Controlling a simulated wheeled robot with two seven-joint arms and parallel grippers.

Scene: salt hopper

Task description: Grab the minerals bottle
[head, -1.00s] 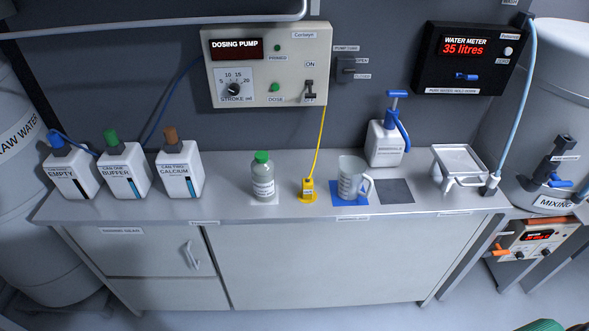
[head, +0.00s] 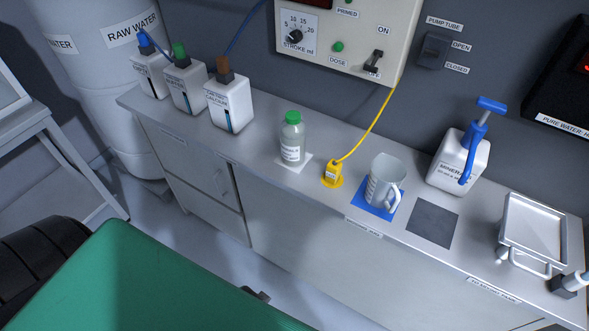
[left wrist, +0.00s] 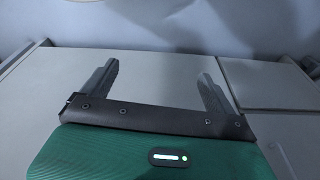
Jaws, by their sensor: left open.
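The minerals bottle (head: 450,163) is a white jug with a blue pump top and a partly readable label. It stands upright near the back of the counter, right of the measuring jug and behind a dark grey square. My left gripper (left wrist: 158,85) is open and empty in the left wrist view, its two dark fingers spread before plain grey panels. In the head view my green arm fills the lower left, well apart from the bottle, and the fingers are mostly hidden. My right gripper is not in view.
On the counter stand several white cans (head: 229,106), a green-capped bottle (head: 292,140), a yellow fitting (head: 332,176) with a cable, a clear jug (head: 383,178) on a blue mat, and a metal tray stand (head: 535,228). The dark grey square (head: 432,223) is bare.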

